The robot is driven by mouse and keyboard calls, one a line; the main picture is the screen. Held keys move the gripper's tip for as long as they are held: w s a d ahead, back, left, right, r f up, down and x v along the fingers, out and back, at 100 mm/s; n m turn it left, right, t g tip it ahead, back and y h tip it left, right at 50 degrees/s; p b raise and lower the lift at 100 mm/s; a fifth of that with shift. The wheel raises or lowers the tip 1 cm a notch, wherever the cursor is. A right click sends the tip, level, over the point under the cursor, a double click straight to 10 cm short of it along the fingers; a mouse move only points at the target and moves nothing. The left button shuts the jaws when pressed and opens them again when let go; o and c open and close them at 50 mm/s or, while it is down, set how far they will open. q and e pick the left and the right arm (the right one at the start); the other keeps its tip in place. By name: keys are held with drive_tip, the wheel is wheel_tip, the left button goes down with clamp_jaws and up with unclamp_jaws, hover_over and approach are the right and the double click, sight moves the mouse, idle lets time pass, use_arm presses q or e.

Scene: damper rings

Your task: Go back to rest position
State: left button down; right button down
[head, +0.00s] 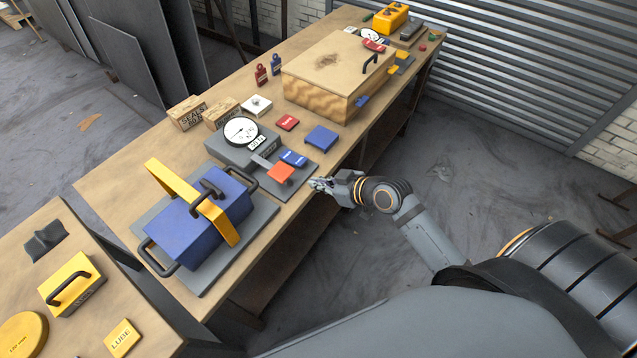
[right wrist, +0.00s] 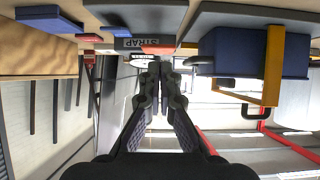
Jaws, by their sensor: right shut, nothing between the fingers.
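My right gripper (head: 322,184) is at the front edge of the long workbench (head: 110,190), beside the grey mat with the dial gauge. Its fingers are closed together and empty in the right wrist view (right wrist: 160,88). It stays apart from the orange block (head: 280,173) and the blue piece (head: 293,158) on that mat. My left gripper is not in view.
A blue box (head: 187,232) with a yellow strap (head: 178,186) stands on a grey plate to the left. The dial gauge (head: 240,130), a blue block (head: 321,138) and a wooden case (head: 310,73) lie farther along. Open floor (head: 480,180) is right of the bench.

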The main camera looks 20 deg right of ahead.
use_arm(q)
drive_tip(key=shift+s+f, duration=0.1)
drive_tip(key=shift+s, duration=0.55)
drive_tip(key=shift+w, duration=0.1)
